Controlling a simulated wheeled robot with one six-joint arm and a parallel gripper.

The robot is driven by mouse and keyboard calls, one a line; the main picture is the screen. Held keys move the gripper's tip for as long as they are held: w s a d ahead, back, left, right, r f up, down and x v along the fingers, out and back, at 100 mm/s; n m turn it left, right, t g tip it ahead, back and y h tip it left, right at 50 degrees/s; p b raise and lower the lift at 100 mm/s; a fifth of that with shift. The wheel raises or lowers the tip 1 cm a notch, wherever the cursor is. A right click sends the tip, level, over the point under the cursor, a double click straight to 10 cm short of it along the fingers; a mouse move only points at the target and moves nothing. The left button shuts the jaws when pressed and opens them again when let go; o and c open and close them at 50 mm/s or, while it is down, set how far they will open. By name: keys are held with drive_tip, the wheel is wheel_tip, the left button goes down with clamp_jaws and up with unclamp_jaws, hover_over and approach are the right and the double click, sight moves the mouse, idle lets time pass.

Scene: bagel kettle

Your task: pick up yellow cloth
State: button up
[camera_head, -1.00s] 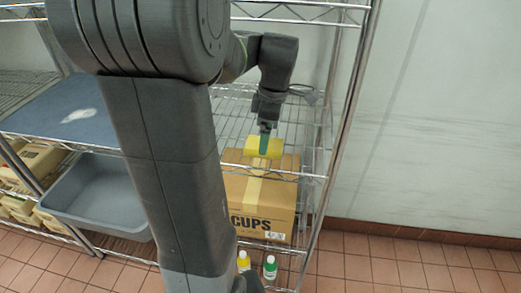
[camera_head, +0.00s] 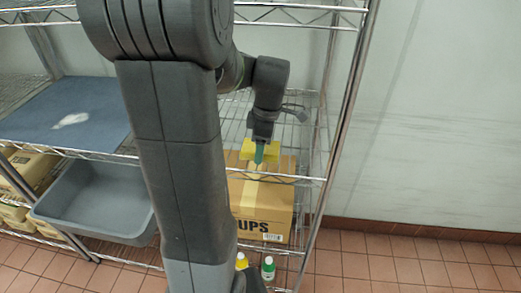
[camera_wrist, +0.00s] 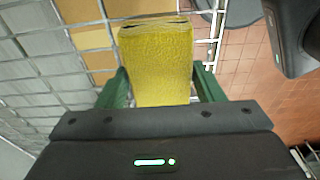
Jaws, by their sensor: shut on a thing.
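The yellow cloth (camera_head: 246,150) is a folded, block-like yellow piece at my gripper's fingertips, by the wire shelf. In the wrist view the cloth (camera_wrist: 158,62) fills the space between the two green fingers, which press on its sides. My gripper (camera_head: 260,152) is shut on the cloth. In the wrist view my gripper (camera_wrist: 158,88) hides the cloth's near end. In the head view a finger covers part of the cloth.
The wire shelf (camera_head: 232,118) has a front rail and a metal post (camera_head: 345,105) right of my gripper. A cardboard cups box (camera_head: 262,205) stands below. A grey tub (camera_head: 95,205) and a blue mat (camera_head: 60,108) are at left. Two bottles (camera_head: 268,268) stand low down.

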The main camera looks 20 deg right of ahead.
drive_tip(key=shift+r, duration=0.1)
drive_tip(key=shift+r, duration=0.6)
drive_tip(key=shift+s+a+r+b, duration=0.1)
drive_tip(key=shift+s+r+b, duration=0.1)
drive_tip(key=shift+r, duration=0.35)
drive_tip(key=shift+s+r+b, duration=0.1)
drive_tip(key=shift+r+b, duration=0.1)
drive_tip(key=shift+r, duration=0.3)
drive_tip(key=s+a+b, duration=0.2)
drive_tip(key=s+a, duration=0.7)
drive_tip(key=s, duration=0.5)
drive_tip(key=shift+s, duration=0.4)
drive_tip(key=shift+a, duration=0.1)
drive_tip(key=shift+o, duration=0.9)
drive_tip(key=shift+c, duration=0.5)
